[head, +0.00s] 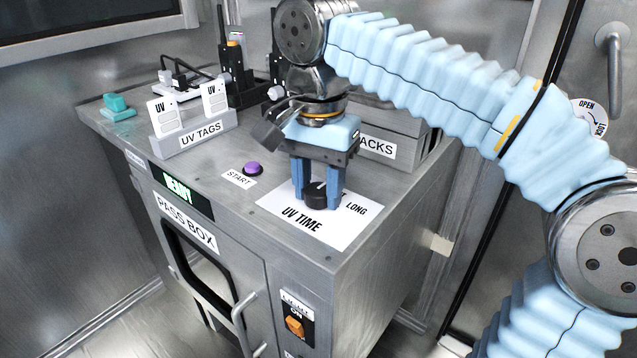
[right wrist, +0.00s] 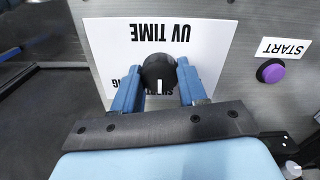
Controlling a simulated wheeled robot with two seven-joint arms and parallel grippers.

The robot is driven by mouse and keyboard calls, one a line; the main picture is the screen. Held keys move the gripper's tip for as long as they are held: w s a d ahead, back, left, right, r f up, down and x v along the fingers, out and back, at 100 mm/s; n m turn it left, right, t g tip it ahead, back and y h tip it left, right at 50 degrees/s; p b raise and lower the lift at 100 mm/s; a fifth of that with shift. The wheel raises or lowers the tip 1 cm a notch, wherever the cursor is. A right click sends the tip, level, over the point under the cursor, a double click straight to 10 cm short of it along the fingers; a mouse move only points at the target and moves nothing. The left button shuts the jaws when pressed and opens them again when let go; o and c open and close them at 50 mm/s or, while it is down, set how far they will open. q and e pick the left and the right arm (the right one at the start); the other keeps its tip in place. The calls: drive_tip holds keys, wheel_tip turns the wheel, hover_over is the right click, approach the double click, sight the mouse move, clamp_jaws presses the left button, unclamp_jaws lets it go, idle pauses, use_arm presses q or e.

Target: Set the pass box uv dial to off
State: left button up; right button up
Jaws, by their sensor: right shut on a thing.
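The UV dial is a round black knob (head: 315,200) on a white "UV TIME" card (head: 300,226) on top of the pass box (head: 350,262). My right gripper (head: 316,203) reaches down from above and is shut on the knob, one blue finger on each side. In the right wrist view the knob (right wrist: 157,68) sits between the fingertips (right wrist: 158,75). Its white mark points down in that view, toward a partly covered label. "LONG" is readable in the head view; no "OFF" label is visible. My left gripper is not in view.
A purple START button (head: 253,168) is left of the card. A UV TAGS holder (head: 194,133) and a teal object (head: 117,107) stand farther left. An orange light switch (head: 295,326) and a door handle (head: 243,318) are on the front. A labelled bin (head: 405,150) stands behind my gripper.

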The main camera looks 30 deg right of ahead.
drive_tip(key=shift+r+n+p, duration=0.15)
drive_tip(key=shift+n+p, duration=0.6)
drive_tip(key=shift+n, duration=0.25)
drive_tip(key=n+p, duration=0.1)
drive_tip(key=n, duration=0.2)
drive_tip(key=shift+n+p, duration=0.3)
drive_tip(key=shift+p, duration=0.1)
drive_tip(key=n+p, duration=0.1)
drive_tip(key=n, duration=0.2)
drive_tip(key=shift+n+p, duration=0.65)
drive_tip(key=shift+n, duration=1.15)
drive_tip(key=o, duration=1.1)
drive_tip(key=shift+c, duration=0.2)
